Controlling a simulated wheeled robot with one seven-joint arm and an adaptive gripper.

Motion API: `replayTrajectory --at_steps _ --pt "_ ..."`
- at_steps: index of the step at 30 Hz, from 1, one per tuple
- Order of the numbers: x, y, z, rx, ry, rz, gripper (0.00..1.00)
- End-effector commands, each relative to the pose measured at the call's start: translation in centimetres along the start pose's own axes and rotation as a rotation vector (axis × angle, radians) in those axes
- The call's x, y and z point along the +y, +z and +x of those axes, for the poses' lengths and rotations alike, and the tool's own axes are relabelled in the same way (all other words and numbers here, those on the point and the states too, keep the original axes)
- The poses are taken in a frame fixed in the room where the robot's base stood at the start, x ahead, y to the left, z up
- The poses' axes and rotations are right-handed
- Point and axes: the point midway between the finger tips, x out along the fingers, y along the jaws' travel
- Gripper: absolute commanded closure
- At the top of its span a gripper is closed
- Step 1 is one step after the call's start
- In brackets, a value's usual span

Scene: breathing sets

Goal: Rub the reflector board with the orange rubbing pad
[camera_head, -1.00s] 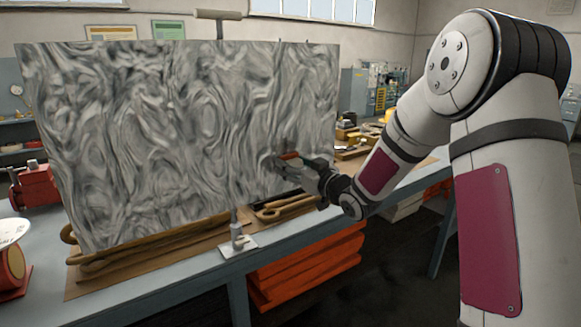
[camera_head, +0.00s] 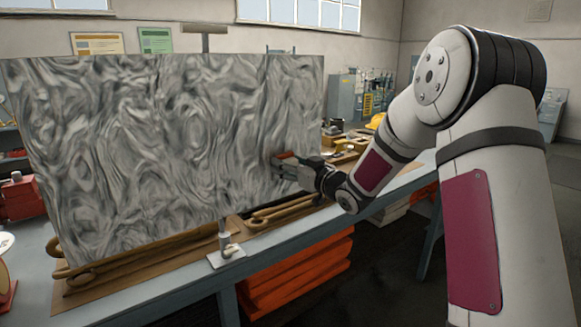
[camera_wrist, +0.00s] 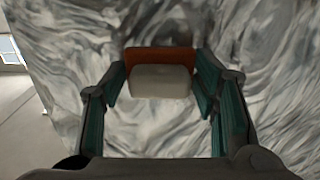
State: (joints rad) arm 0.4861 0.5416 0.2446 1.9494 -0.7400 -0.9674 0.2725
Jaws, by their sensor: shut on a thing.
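The reflector board (camera_head: 150,150) is a large upright panel with a grey, swirled, marbled surface, standing on the workbench. It fills most of the wrist view (camera_wrist: 270,60). My gripper (camera_head: 285,168) is at the lower right part of the board's face. It is shut on the rubbing pad, whose orange part (camera_wrist: 160,55) faces the board and whose pale block (camera_wrist: 160,82) sits between my fingers in the wrist view. The pad's orange edge also shows in the head view (camera_head: 286,155). The pad is at or very close to the board; I cannot tell if it touches.
The blue-grey workbench (camera_head: 180,285) runs under the board, with brown looped supports (camera_head: 150,252) and a metal clamp stand (camera_head: 226,250). Orange stacked items (camera_head: 300,275) lie below. A red vise (camera_head: 20,190) is at left. A yellow helmet (camera_head: 376,121) is behind my arm.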

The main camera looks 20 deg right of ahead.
Motion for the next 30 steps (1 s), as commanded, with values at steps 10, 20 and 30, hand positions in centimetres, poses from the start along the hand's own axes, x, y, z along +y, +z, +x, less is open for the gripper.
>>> replayTrajectory --at_steps 10,20,30 --pt "-2.6 -0.1 0.2 0.000 -0.003 0.001 0.68" --pt "-4.2 -0.2 0.3 0.002 -0.005 0.001 0.68" --pt "-6.7 -0.4 0.2 0.002 -0.007 0.001 0.68"
